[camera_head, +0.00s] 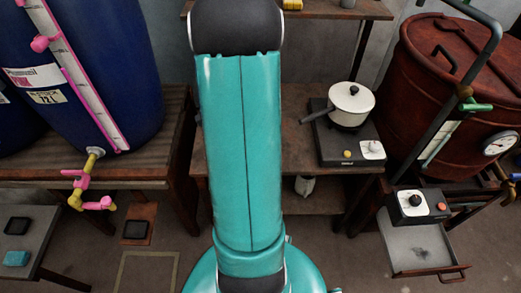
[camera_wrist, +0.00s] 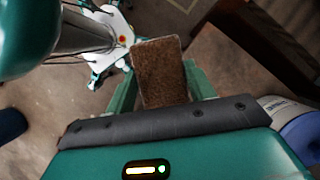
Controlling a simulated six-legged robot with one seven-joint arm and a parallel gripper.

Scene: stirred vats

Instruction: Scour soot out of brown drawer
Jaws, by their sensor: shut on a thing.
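My gripper (camera_wrist: 162,88) shows in the wrist view, with its two green fingers on either side of a brown, rough-faced scouring pad (camera_wrist: 160,70). It is shut on the pad, which has a pale edge. In the head view my arm hides the middle, and the gripper cannot be seen there. An open drawer (camera_head: 400,268) stands out at the lower right, under a control box. It has a grey inside and a brownish rim and handle. A small dark mark, perhaps soot (camera_head: 422,251), shows on its floor.
A rusty red vat (camera_head: 440,95) with a gauge stands above the drawer. A white pot (camera_head: 351,104) sits on a hotplate on the wooden bench (camera_head: 300,150). A blue barrel (camera_head: 75,80) with a pink-and-yellow tap stands left. Some floor is clear before the bench.

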